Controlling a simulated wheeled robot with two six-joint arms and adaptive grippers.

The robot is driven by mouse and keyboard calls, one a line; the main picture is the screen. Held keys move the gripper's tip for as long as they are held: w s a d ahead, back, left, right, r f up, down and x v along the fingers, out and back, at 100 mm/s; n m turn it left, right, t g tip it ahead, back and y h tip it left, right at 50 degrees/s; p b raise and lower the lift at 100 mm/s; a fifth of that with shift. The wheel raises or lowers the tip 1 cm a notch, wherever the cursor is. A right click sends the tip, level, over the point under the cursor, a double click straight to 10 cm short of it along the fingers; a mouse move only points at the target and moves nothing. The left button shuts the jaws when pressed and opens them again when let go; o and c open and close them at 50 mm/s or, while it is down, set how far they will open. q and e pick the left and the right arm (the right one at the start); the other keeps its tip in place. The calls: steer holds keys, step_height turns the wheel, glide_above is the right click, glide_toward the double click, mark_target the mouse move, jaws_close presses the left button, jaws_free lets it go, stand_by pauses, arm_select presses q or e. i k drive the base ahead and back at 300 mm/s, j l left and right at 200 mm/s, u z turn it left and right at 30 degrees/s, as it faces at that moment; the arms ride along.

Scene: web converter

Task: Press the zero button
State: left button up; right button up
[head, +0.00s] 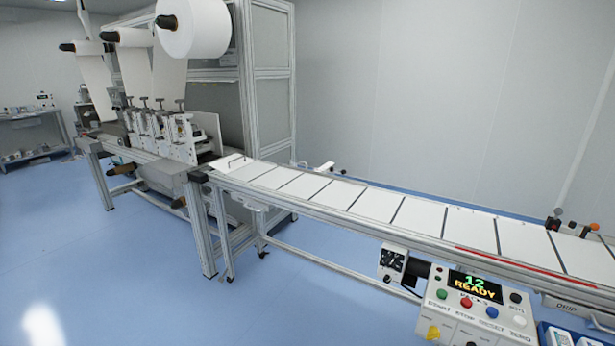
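A white control box (463,318) hangs at the front of the conveyor, at the lower right. Its dark display (474,286) shows "12" in green and "READY" in yellow. Below the display is a row with a green button (442,295), a red button (466,302), a blue button (491,312) and a whitish button (519,320). The word "ZERO" is printed under the whitish button, at the right end of the row. Neither of my grippers is in view.
A conveyor (345,193) carrying white sheets runs from the web machine (160,130) to the right edge. A black knob (516,297) sits right of the display. A small boxed device (392,263) is left of the control box. The blue floor (200,300) in front is clear.

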mark_target(520, 322)
steer(key=z, duration=1.35)
